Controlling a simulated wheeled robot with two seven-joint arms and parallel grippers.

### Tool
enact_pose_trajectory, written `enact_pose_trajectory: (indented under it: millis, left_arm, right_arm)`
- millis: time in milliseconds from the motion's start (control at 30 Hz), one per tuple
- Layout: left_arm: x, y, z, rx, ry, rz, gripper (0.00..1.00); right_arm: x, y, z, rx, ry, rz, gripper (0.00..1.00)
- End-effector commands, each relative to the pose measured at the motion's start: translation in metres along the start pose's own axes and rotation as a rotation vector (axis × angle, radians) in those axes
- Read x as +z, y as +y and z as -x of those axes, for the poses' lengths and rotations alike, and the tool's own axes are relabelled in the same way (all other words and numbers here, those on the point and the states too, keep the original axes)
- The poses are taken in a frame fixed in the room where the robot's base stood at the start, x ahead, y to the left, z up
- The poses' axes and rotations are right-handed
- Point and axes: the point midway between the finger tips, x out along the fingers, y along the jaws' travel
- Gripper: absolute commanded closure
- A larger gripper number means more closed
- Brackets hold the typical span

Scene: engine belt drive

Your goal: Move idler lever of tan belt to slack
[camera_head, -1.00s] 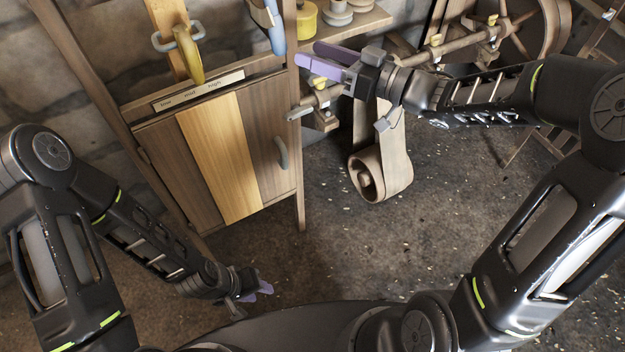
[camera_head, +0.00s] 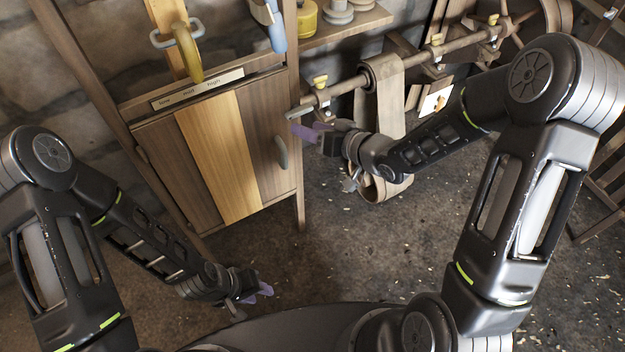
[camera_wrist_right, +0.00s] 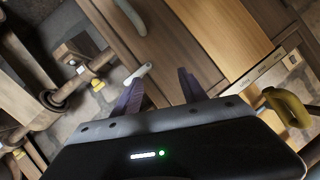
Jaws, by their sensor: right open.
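The tan belt (camera_head: 381,100) hangs from a wooden shaft and loops around a low pulley, partly hidden by my right wrist. A pale grey lever (camera_head: 300,110) sticks out near the shaft's left end. Its pale end shows in the right wrist view (camera_wrist_right: 138,74); whether it is the idler lever I cannot tell. My right gripper (camera_head: 304,131) is open and empty, just below this lever. In the right wrist view the two purple fingers (camera_wrist_right: 160,88) are apart, with the lever beyond the left finger. My left gripper (camera_head: 259,292) is low at the front, open and empty.
A wooden cabinet (camera_head: 220,150) with a grey door handle (camera_head: 281,152) stands left of my right gripper. Above it are a yellow hook-shaped handle (camera_head: 187,52), a low-to-high label (camera_head: 198,89) and a blue handle (camera_head: 275,28). The floor in front is clear.

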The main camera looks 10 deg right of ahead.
Motion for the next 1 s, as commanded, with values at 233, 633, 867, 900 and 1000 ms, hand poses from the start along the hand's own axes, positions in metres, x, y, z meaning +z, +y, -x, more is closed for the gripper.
enact_pose_trajectory:
  millis: [233,633,867,900,1000]
  left_arm:
    - [0.0,-0.001,-0.003,0.0,0.0,0.0,0.64]
    - [0.0,-0.002,-0.005,0.0,0.0,0.0,0.64]
    - [0.0,-0.002,-0.005,0.0,0.0,0.0,0.64]
    - [0.0,-0.002,-0.005,0.0,0.0,0.0,0.64]
    - [0.0,-0.002,-0.005,0.0,0.0,0.0,0.64]
  right_arm:
    - [0.054,0.012,-0.006,0.073,-0.103,-0.06,0.5]
    - [0.124,0.021,-0.004,0.156,-0.246,-0.13,0.5]
    - [0.135,0.022,-0.002,0.169,-0.268,-0.14,0.5]
    - [0.135,0.022,-0.002,0.169,-0.269,-0.14,0.5]
    - [0.135,0.022,-0.002,0.169,-0.269,-0.14,0.5]
